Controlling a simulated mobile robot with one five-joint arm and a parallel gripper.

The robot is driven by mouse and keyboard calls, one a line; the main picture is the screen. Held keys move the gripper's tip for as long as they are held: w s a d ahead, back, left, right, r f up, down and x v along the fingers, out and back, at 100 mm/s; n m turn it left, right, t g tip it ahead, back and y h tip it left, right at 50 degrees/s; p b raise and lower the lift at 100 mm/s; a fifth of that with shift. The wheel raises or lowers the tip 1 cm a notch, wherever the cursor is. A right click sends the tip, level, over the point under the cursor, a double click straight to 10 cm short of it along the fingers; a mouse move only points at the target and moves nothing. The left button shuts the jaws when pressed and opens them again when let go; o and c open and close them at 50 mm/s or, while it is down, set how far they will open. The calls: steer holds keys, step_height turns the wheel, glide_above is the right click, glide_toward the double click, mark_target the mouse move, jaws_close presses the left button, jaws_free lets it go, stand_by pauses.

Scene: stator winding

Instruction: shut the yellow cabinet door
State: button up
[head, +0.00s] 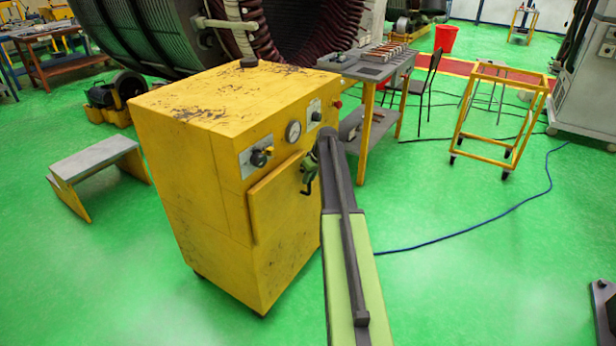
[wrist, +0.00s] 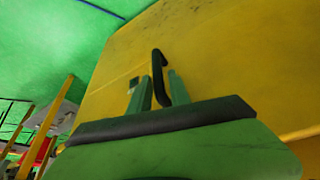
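The yellow cabinet (head: 185,165) stands left of centre in the head view. Its door (head: 280,205) is on the front face below the gauge and knobs. The door looks slightly proud of the front, with its left edge showing; I cannot tell the exact gap. My gripper (head: 307,168) is at the door's upper right, at the dark handle (head: 309,186). In the wrist view the handle (wrist: 158,65) rises between my gripper's two green fingers (wrist: 160,88), with the yellow door (wrist: 225,60) behind. Whether the fingers grip the handle is unclear.
A grey-topped workbench (head: 370,68) stands just behind the cabinet to the right. A yellow frame cart (head: 490,140) is farther right. A low step (head: 95,160) is on the left. A blue cable (head: 470,222) crosses the green floor. Floor right of my arm is mostly clear.

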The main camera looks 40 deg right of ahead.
steer(key=p+v, duration=0.9)
steer(key=v, duration=0.2)
steer(key=shift+s+r, duration=0.2)
steer(key=shift+r, duration=0.1)
steer(key=shift+f, duration=0.1)
